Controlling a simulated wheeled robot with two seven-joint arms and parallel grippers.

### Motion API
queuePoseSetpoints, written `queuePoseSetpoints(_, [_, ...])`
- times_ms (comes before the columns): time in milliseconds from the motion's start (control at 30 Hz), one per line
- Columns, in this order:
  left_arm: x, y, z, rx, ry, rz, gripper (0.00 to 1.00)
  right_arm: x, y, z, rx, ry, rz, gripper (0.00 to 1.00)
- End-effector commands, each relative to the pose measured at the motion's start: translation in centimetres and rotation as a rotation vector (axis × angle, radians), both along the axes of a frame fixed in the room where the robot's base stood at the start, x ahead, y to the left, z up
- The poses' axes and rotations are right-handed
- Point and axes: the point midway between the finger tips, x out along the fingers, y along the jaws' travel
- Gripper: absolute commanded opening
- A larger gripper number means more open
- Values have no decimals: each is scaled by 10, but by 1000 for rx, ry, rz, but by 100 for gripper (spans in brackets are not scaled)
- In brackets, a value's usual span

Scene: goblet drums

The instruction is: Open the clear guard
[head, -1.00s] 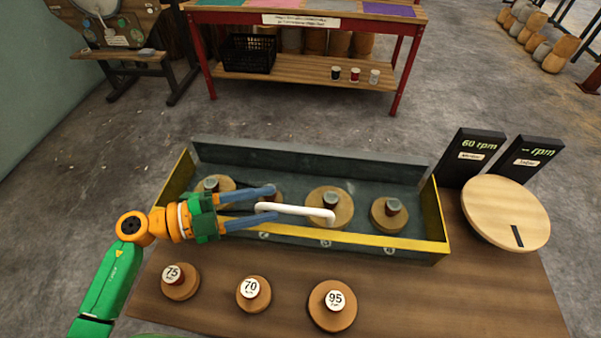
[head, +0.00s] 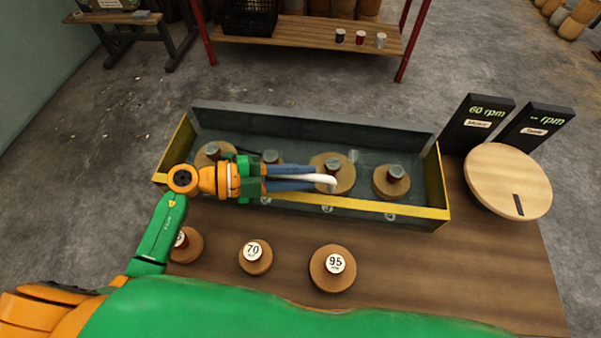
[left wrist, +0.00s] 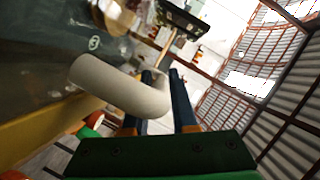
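The clear guard is hard to see; its white handle (head: 326,182) lies over the front of the long dark trough with the yellow front edge (head: 300,203). My left gripper (head: 318,178) reaches in from the left, its blue fingers close together along either side of the handle bar, and looks shut on it. In the left wrist view the white handle (left wrist: 125,88) bends in at the blue fingers (left wrist: 168,100). The fingers cover part of the handle in the head view. The guard appears down over the trough. My right gripper is not in view.
Several wooden weights, such as this one (head: 391,181), stand in the trough. Weights marked 70 (head: 255,257) and 95 (head: 332,267) stand in front; another is partly behind my left arm. A round wooden disc (head: 508,181) and two dark rpm displays (head: 476,124) are at the right.

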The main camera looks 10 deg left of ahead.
Motion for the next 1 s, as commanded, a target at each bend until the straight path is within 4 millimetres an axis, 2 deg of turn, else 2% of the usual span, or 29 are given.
queuePoseSetpoints(33, [0,0,0,0,0,0,9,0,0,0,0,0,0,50])
queuePoseSetpoints(67, [0,0,0,0,0,0,1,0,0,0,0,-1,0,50])
queuePoseSetpoints(100, [0,0,0,0,0,0,0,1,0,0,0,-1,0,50])
queuePoseSetpoints(1000, [0,0,-1,2,3,0,0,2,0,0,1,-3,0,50])
